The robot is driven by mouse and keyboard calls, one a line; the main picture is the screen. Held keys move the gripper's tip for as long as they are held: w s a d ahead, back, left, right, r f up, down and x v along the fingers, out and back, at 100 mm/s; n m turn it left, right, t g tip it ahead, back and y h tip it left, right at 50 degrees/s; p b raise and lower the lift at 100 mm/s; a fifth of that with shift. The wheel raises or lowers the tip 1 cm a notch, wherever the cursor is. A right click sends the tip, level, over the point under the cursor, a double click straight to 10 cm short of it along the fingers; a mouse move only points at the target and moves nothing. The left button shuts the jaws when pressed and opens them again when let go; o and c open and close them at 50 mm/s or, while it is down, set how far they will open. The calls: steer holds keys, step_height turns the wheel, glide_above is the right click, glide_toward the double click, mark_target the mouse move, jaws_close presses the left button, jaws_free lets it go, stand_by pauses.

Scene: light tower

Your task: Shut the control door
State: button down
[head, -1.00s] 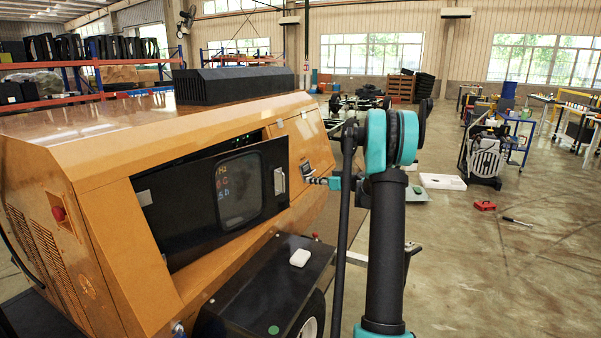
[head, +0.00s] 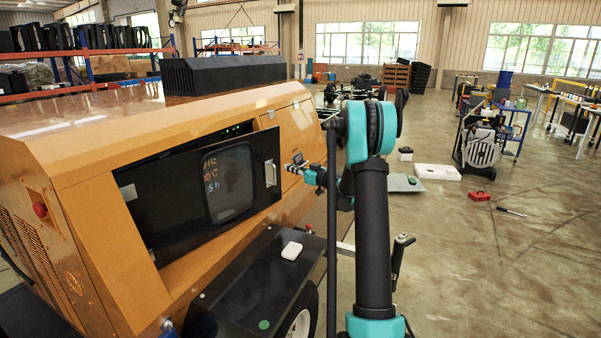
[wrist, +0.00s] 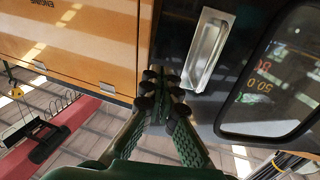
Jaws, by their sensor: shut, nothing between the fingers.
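The control door (head: 185,190) is a black panel with a dark rounded window showing lettering, set in the side of an orange machine. It is ajar: its right edge stands out from the body and a dark gap shows along its top. Its silver handle (head: 271,173) is near the right edge. My gripper (head: 294,167) is shut and empty, just right of that edge. In the wrist view, the closed fingertips (wrist: 163,92) appear beside the handle (wrist: 208,50), near the door's edge. I cannot tell whether they touch the door.
The orange machine (head: 100,215) fills the left side. A black fender (head: 245,285) with a small white object (head: 292,250) juts out below the door.

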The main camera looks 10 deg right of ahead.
mark_target(278, 164)
steer(key=shift+x, duration=1.85)
